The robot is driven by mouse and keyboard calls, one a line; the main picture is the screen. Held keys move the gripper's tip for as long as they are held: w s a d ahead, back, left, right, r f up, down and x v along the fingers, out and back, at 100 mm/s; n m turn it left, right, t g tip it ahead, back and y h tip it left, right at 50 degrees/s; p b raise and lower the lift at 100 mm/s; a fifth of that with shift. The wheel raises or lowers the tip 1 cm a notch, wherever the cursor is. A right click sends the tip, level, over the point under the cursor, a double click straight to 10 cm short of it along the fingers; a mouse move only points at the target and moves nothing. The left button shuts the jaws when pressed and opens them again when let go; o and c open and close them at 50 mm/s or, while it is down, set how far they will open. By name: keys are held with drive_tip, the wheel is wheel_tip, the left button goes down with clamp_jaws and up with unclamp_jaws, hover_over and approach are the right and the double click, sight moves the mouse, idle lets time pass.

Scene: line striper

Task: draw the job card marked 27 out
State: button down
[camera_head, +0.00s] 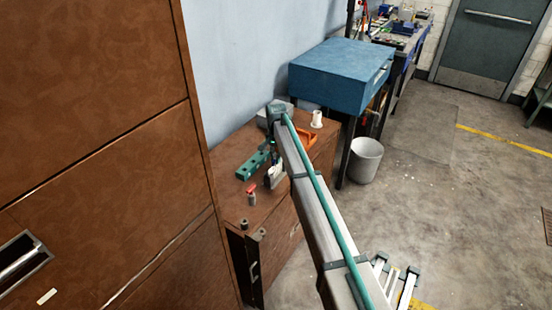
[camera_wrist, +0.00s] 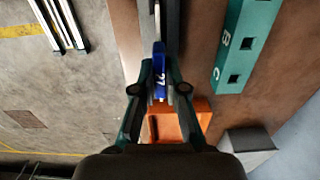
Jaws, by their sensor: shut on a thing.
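The job card marked 27 (camera_wrist: 159,76) shows in the wrist view as a blue tab with the white number 27. My gripper (camera_wrist: 160,92) is shut on it, one finger on each side. A pale strip runs on beyond the blue tab between grey parts, near the top edge of the wrist view. I cannot tell how far the card sits in any holder. In the head view, a small white and dark holder (camera_head: 274,178) stands on the brown cabinet top below my arm; my fingertips and the number are too small to make out there.
A teal block with square holes and letters (camera_wrist: 245,45) lies beside the card, also in the head view (camera_head: 252,165). An orange tray (camera_wrist: 190,122) is close by. A red-topped bottle (camera_head: 251,194) and white spool (camera_head: 316,119) stand on the cabinet (camera_head: 231,205).

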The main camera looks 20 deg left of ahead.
drive_tip(key=shift+r+p, duration=0.3)
drive_tip(key=shift+r, duration=0.45)
drive_tip(key=shift+r+p, duration=1.5)
drive_tip(key=shift+r, duration=2.5)
